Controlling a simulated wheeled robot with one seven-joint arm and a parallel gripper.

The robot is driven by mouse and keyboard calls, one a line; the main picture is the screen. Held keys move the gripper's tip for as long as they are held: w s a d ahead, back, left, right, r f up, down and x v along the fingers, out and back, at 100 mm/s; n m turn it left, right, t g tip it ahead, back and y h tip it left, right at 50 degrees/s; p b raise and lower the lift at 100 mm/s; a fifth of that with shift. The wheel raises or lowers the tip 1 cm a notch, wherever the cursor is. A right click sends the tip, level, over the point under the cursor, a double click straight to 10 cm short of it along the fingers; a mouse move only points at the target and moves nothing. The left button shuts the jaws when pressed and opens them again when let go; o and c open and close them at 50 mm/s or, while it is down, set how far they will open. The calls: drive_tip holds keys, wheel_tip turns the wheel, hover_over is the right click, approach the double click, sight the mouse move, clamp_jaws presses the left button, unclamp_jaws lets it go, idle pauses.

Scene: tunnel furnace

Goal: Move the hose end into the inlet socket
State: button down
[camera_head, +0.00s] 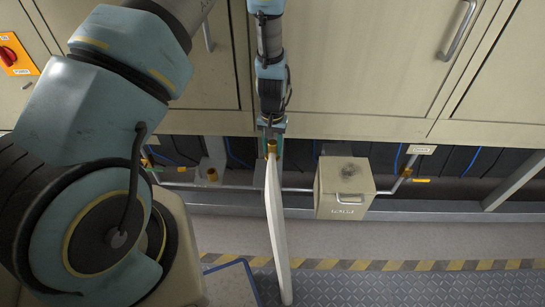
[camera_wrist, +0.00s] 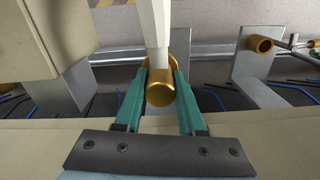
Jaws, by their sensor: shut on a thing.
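My gripper (camera_head: 271,128) is shut on the brass end of the hose, at the lower edge of the cabinets. In the wrist view its two green fingers (camera_wrist: 160,80) flank the brass hose end (camera_wrist: 160,88). The white hose (camera_head: 278,230) hangs from that end to the floor plate in the head view. A brass socket (camera_head: 212,174) stands on a bracket to the left; it shows at the right in the wrist view (camera_wrist: 260,45). Another brass fitting (camera_head: 407,172) is at the right. I cannot tell which is the inlet socket. A brass rim shows behind the hose end; whether it belongs to the hose is unclear.
A beige box with a handle (camera_head: 345,190) stands right of the hose, along a metal pipe (camera_head: 298,189). Cabinet doors (camera_head: 350,60) rise above. Blue cables and grey brackets fill the recess. A yellow-black stripe (camera_head: 400,265) crosses the clear floor.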

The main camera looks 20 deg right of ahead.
drive_tip(key=shift+r, duration=0.55)
drive_tip(key=shift+r, duration=0.15)
drive_tip(key=shift+r+p, duration=1.8)
drive_tip(key=shift+r, duration=0.55)
drive_tip(key=shift+s, duration=0.1)
drive_tip(key=s+a, duration=0.4)
drive_tip(key=s, duration=0.5)
drive_tip(key=shift+a, duration=0.15)
